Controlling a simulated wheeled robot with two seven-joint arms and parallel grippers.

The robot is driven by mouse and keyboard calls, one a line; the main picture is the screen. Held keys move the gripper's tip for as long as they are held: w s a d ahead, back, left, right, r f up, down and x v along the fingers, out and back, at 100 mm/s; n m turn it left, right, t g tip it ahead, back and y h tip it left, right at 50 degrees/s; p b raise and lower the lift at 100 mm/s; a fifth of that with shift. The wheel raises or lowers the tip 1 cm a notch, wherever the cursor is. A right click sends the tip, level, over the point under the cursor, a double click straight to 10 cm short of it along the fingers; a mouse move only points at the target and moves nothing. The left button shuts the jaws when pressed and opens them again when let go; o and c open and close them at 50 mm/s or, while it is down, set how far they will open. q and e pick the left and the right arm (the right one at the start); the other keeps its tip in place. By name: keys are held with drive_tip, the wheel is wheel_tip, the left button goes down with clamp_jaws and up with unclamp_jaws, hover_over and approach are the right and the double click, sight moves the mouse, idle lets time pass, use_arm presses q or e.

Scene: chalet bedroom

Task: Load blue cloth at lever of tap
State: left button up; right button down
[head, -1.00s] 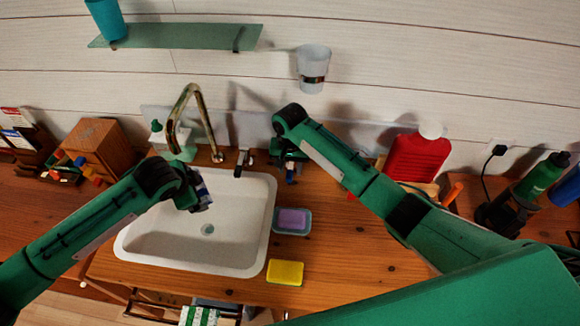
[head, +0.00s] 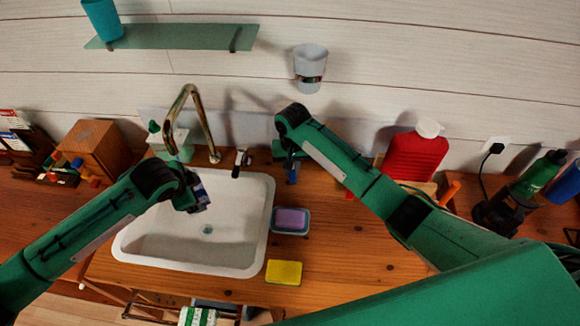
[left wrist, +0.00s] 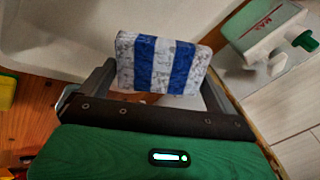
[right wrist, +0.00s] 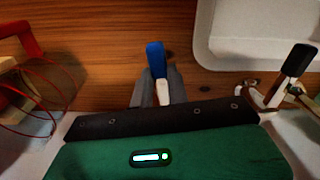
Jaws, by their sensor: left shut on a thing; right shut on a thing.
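My left gripper (head: 194,203) is shut on a folded cloth with blue and white stripes and a grey-patterned white part. The cloth (left wrist: 158,64) spans the fingers in the left wrist view, above the white sink. The brass tap (head: 206,130) stands behind the sink. Its lever (head: 239,163) has a black handle and is to the right of the spout; the black handle also shows in the right wrist view (right wrist: 297,61). My right gripper (head: 291,172) is to the right of the lever, apart from it, shut on a small blue and white item (right wrist: 156,62) that I cannot identify.
The white sink (head: 140,250) is set in a wooden counter. To its right are a purple soap on a dish (head: 291,220) and a yellow sponge (head: 284,272). A white bottle with a green cap (head: 171,142) stands behind the sink. A red bottle (head: 412,156) stands at the back right.

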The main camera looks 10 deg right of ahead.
drive_tip(key=c, duration=1.4)
unclamp_jaws()
drive_tip(key=shift+o, duration=0.2)
wheel_tip(320, 180, up, 12)
